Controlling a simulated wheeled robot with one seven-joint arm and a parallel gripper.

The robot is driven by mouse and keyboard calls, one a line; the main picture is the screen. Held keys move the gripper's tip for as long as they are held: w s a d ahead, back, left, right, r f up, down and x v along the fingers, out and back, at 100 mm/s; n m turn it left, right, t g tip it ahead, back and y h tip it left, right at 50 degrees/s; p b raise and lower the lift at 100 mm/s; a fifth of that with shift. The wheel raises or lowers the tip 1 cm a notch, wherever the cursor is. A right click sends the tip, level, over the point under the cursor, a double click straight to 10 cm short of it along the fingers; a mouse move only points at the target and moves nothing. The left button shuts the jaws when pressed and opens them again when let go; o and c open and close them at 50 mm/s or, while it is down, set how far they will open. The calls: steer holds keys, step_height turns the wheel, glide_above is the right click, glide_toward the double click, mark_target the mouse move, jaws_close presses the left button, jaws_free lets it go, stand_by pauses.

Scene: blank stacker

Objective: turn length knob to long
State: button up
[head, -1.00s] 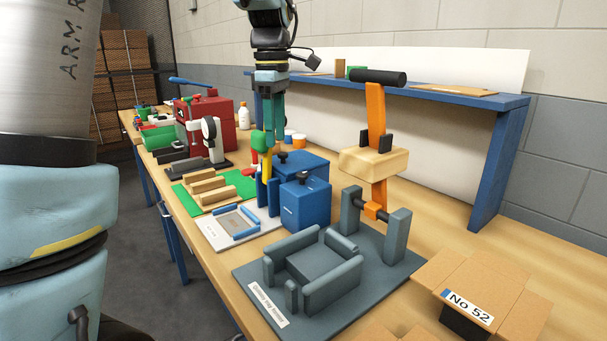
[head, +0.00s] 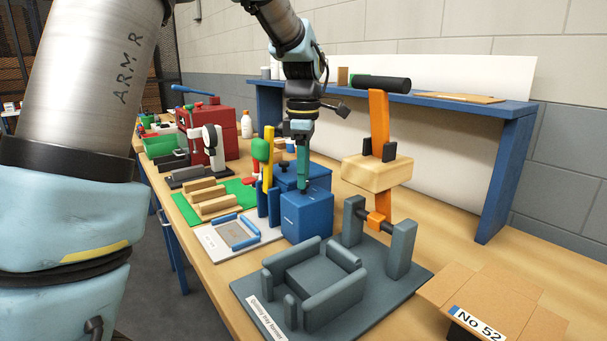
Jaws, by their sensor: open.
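Two blue boxes stand side by side on the bench, a front one (head: 306,217) and one behind it (head: 285,178). The black knobs on their tops are hidden behind my gripper in this view. I cannot read which knob is the length knob or which way it points. My gripper (head: 304,187) hangs down directly over the top of the front box, with its fingertips at about the knob's height. It is open, and its fingers are seen nearly edge-on. I cannot tell whether they stand around the knob or touch it.
A grey fixture (head: 318,283) with raised walls sits in front, beside an orange lever (head: 379,140) with a wooden block. A yellow upright (head: 268,160) with a green block stands close left of the gripper. A cardboard box (head: 495,300) is at the right.

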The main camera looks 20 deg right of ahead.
steer(key=shift+f, duration=0.45)
jaws_close()
